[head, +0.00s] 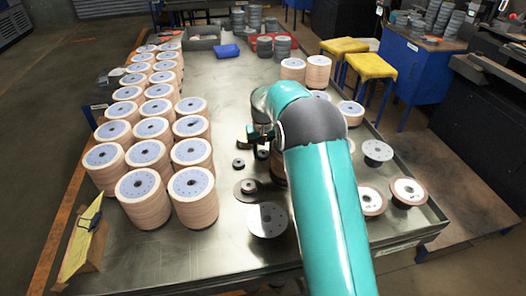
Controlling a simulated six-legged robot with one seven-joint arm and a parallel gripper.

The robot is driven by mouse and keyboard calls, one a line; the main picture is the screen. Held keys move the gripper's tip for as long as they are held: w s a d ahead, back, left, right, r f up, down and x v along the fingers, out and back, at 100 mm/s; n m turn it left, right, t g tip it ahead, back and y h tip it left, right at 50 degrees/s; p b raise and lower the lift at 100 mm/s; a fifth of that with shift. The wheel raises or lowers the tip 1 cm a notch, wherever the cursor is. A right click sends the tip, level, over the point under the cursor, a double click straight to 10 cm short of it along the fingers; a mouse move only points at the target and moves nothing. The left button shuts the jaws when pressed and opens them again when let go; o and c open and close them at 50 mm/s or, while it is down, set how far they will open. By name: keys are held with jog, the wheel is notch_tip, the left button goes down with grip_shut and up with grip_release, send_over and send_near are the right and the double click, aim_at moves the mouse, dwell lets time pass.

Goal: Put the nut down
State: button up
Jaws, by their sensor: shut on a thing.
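My gripper (257,136) shows as a small dark shape at the end of my teal arm, above the middle of the metal table (225,85). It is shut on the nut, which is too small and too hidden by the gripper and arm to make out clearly. Small dark round parts lie on the table below and in front of the gripper: one (239,163) to its lower left, and another (249,186) on a flat disc nearer to me. My arm hides the table to the right of the gripper.
Tall stacks of flap discs (142,190) fill the table's left side. More discs (408,190) stand at the right. A blue tray (227,51) and grey bin (201,38) sit at the back. Bare metal shows left of the gripper.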

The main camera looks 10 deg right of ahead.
jog(key=shift+f, duration=0.25)
jog(key=o, duration=0.9)
notch_tip(320, 180, up, 12)
jog(key=s+r+t, duration=0.1)
jog(key=s+r, duration=0.7)
jog(key=r, duration=0.1)
jog(key=s+r+t, duration=0.2)
jog(key=s+r, duration=0.3)
jog(key=s, duration=0.6)
jog(key=s+f+t, duration=0.1)
jog(key=s, duration=0.5)
jog(key=s+f, duration=0.2)
jog(key=s, duration=0.5)
jog(key=s+f+t, duration=0.1)
jog(key=s, duration=0.6)
jog(key=shift+s+f+t, duration=0.1)
jog(key=shift+f+t, duration=0.15)
jog(key=shift+t, duration=0.05)
